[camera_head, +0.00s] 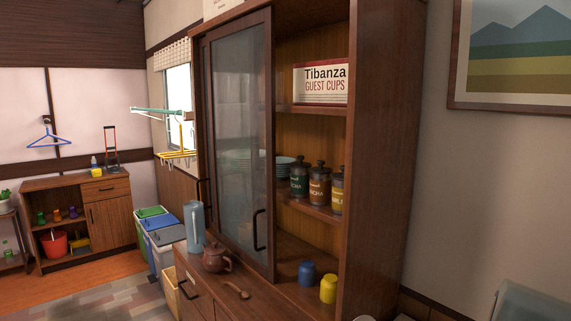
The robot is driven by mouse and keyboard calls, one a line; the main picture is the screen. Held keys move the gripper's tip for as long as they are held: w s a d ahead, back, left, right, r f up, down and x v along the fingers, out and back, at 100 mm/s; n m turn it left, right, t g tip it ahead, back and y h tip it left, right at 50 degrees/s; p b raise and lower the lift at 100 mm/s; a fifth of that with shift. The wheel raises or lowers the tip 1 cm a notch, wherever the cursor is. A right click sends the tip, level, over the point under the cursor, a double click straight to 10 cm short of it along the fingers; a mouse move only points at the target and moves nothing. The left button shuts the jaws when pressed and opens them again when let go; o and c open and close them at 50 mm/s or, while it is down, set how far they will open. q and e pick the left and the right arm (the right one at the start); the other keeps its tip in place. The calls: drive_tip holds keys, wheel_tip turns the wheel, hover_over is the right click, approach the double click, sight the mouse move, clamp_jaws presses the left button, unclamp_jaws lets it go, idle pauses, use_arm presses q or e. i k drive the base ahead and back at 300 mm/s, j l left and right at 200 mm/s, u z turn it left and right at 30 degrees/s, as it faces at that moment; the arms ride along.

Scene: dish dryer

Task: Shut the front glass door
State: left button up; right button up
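The front glass door (241,138) is a wood-framed sliding panel on the tall wooden cabinet (385,140). It stands over the left part of the cabinet front, and the right part is uncovered. Its dark bar handle (256,230) is at its lower right. Another dark handle (202,191) shows at the left of the cabinet, partly behind the front door's frame. A second panel behind the front door cannot be made out clearly. Neither of my grippers is in view.
In the uncovered part are a guest cups box (322,84), canisters (320,187), a blue cup (307,273) and a yellow cup (328,289). A brown teapot (216,258), wooden spoon (237,289) and blue-grey pitcher (195,226) stand before the door. Bins (160,236) stand left.

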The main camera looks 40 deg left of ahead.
sight(266, 16)
drive_tip(key=u, duration=1.75)
drive_tip(key=i+j+z, duration=0.1)
drive_tip(key=i+j, duration=0.35)
drive_tip(key=j, duration=0.3)
drive_tip(key=i+j+z, duration=0.15)
drive_tip(key=j, duration=0.2)
drive_tip(key=i+j+z, duration=0.1)
drive_tip(key=i+j, duration=0.15)
drive_tip(key=j, duration=0.15)
